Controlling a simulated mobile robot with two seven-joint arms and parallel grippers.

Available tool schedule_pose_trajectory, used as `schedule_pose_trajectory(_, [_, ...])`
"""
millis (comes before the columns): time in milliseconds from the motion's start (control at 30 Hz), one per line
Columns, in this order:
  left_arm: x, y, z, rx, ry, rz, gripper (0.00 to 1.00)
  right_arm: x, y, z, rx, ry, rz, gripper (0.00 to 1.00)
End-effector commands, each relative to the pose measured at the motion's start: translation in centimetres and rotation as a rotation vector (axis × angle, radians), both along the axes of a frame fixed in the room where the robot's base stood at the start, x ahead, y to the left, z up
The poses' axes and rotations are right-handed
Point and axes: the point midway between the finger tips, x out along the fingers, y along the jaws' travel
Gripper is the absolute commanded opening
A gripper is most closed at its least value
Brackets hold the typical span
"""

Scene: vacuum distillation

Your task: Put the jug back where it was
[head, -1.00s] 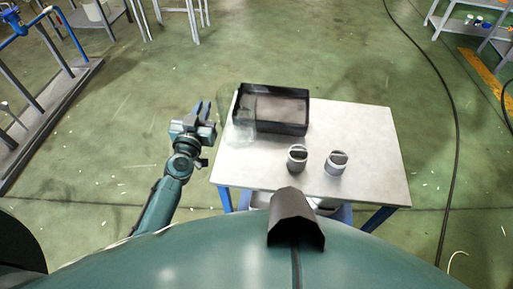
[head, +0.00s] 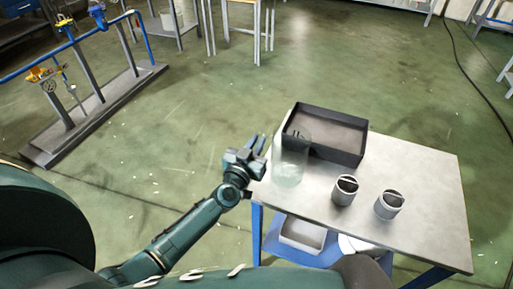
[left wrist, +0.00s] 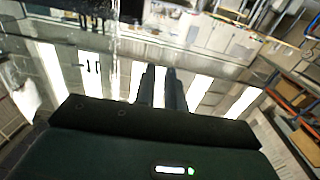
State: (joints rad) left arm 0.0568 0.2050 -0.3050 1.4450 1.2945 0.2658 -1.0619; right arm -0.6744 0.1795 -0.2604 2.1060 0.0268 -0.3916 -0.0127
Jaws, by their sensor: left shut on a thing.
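The jug (head: 289,165) is a clear, nearly invisible glass vessel at the left side of the table (head: 425,165), in front of the left end of a black tray. It looks upright. I cannot tell whether its base touches the table top. My left gripper (head: 259,147) is at the jug's left side, by the table's left edge, shut on the jug; the glass grip point is too faint to make out. In the left wrist view the two fingers (left wrist: 160,86) point away, close together, and the jug is not clear there. My right gripper is not in view.
The black open tray (head: 350,150) stands at the back of the table. Two grey cups (head: 345,190) (head: 388,205) stand near the front. A white bin (head: 302,236) is on the blue shelf below. A pipe rack (head: 100,95) stands far left; the floor between is clear.

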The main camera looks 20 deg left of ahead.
Motion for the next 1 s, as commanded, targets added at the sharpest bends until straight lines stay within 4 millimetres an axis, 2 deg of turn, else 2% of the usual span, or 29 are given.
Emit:
schedule_pose_trajectory(267, [0.0, 0.0, -0.2, 0.000, -0.001, 0.000, 0.00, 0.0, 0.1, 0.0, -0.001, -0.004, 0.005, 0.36])
schedule_pose_trajectory(300, [0.0, 0.0, -0.1, 0.000, -0.001, 0.000, 0.13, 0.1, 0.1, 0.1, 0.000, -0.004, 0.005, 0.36])
schedule_pose_trajectory(567, [0.0, 0.0, -0.1, 0.000, 0.000, 0.000, 0.33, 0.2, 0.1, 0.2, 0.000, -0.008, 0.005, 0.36])
schedule_pose_trajectory(867, [0.0, 0.0, 0.5, 0.000, -0.001, 0.000, 0.33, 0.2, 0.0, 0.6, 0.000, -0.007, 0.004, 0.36])
schedule_pose_trajectory(1000, [-2.0, 0.1, 0.2, 0.000, 0.003, 0.000, 0.33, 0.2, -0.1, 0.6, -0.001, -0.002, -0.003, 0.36])
